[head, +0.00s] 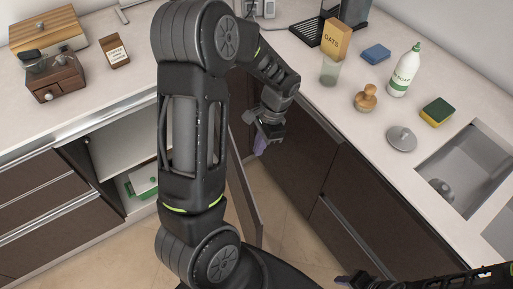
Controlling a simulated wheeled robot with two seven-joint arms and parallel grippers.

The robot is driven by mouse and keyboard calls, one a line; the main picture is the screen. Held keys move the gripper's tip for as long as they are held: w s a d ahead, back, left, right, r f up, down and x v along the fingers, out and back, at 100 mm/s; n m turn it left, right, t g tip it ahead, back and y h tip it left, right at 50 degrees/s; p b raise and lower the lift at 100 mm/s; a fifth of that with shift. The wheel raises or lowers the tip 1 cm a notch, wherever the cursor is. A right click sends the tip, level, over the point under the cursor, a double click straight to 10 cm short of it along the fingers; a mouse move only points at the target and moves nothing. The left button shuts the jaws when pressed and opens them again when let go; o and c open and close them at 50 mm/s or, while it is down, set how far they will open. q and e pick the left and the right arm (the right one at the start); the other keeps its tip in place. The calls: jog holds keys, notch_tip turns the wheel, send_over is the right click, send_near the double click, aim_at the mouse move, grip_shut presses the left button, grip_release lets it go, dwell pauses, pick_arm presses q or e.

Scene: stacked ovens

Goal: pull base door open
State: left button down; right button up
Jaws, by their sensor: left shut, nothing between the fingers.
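The base door (244,195) is a dark brown panel that stands swung open, partly hidden behind my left arm. The base cabinet (122,143) left of my arm is open, showing its pale interior. My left gripper (261,146), with purplish fingers, is shut and empty. In the picture it is just right of the door's upper part, in front of the dark cabinet fronts; I cannot tell if it touches the door. My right gripper (347,281) is at the bottom edge, low beside the right-hand cabinets, and its jaws are unclear.
A white and green item (142,180) lies inside the cabinet. Drawers (40,195) stand to its left. The right counter holds a soap bottle (404,70), a sponge (437,111), a glass (330,70) and a sink (470,160). Tiled floor (278,215) shows between the cabinets.

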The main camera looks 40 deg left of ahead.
pick_arm(q)
jog(key=p+v, duration=0.2)
jog(key=v, duration=0.1)
jog(key=shift+d+r, duration=0.2)
jog(key=shift+r, duration=0.2)
dwell(0.3)
